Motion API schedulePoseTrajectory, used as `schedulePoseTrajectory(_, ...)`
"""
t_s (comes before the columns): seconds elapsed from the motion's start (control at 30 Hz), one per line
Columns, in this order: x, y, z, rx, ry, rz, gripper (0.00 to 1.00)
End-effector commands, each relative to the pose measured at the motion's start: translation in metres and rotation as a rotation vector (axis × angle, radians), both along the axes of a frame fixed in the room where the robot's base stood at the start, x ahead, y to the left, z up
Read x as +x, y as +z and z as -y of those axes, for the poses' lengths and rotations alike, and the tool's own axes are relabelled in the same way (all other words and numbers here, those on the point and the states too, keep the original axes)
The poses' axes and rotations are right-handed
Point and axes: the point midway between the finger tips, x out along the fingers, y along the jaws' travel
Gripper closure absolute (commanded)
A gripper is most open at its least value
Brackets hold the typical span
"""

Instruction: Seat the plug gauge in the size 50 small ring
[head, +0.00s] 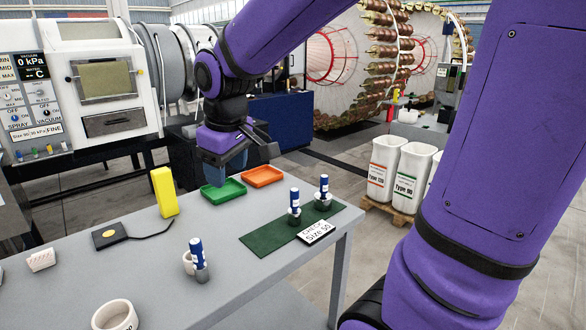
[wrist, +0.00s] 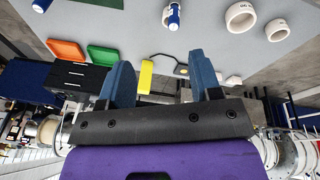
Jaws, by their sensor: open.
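A plug gauge (head: 197,250) with a blue and white handle and grey lower end stands on the grey table, front centre. Two similar blue-handled gauges (head: 294,197) (head: 324,186) stand in dark grey bases on the green mat (head: 265,238). A card (head: 316,233) there reads "CHECK Size 50". My gripper (head: 222,172) is open and empty above the table's back edge, its blue fingers (wrist: 162,82) apart.
A larger white ring (head: 115,316) stands at the front edge. A white block (head: 41,260), a black pad with cable (head: 109,236) and a yellow block (head: 164,192) are left. Green (head: 223,195) and orange (head: 262,176) trays lie at the back.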

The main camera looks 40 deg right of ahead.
Motion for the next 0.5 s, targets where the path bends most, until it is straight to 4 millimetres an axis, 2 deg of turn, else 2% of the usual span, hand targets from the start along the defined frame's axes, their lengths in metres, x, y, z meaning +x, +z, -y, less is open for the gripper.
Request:
schedulePoseTrajectory(0.03,-0.015,0.009,0.003,0.008,-0.03,0.027,0.42)
schedulePoseTrajectory(0.2,-0.062,0.029,0.012,0.046,-0.14,0.097,0.42)
schedulePoseTrajectory(0.4,-0.114,0.041,0.02,0.107,-0.259,0.174,0.42)
schedulePoseTrajectory(0.5,-0.134,0.042,0.023,0.134,-0.303,0.203,0.42)
